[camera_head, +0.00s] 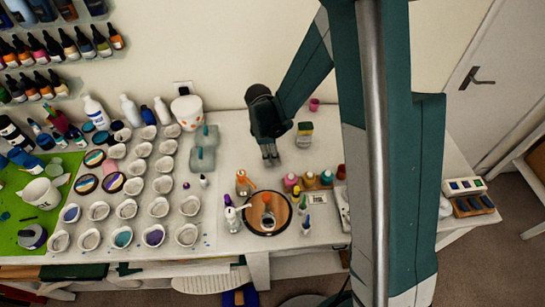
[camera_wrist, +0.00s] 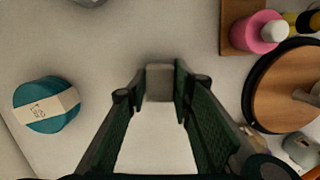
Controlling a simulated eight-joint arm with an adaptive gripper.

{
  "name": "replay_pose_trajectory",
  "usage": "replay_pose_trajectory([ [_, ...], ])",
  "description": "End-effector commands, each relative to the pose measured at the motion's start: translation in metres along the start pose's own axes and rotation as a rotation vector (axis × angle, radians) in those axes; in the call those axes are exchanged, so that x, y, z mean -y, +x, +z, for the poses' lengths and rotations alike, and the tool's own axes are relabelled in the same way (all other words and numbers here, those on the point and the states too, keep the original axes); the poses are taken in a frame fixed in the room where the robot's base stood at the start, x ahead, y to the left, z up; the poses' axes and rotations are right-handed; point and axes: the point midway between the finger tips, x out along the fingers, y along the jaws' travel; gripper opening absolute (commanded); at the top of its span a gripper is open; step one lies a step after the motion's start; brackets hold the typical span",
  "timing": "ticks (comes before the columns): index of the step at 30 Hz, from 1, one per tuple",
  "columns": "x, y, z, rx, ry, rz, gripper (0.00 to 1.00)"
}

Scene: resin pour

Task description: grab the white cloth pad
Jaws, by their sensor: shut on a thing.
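My gripper (camera_head: 270,157) is low over the white table, right of the rows of small cups. In the wrist view, my gripper (camera_wrist: 160,85) has its two dark fingers closed in on a small pale pad (camera_wrist: 160,82), held between the fingertips. This is the white cloth pad as far as I can tell. Its far end shows as a greyish block, and the fingers cover its sides. In the head view the pad is too small and hidden by the fingers to make out clearly. I cannot tell whether it touches the table.
A round wooden board with a dark rim (camera_head: 267,222) lies in front of my gripper, with small bottles (camera_head: 310,180) near it. A teal tub (camera_wrist: 45,118) is at left in the wrist view. Many white cups (camera_head: 158,207) fill the left table. Bare table surrounds my gripper.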

Motion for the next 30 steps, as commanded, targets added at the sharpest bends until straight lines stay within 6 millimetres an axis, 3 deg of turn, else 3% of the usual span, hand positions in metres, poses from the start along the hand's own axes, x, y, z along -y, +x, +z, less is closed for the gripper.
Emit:
replay_pose_trajectory([
  [11,0.000,-0.016,0.002,0.000,0.000,0.000,0.14],
  [30,0.000,-0.085,0.013,0.000,0.000,0.000,0.14],
])
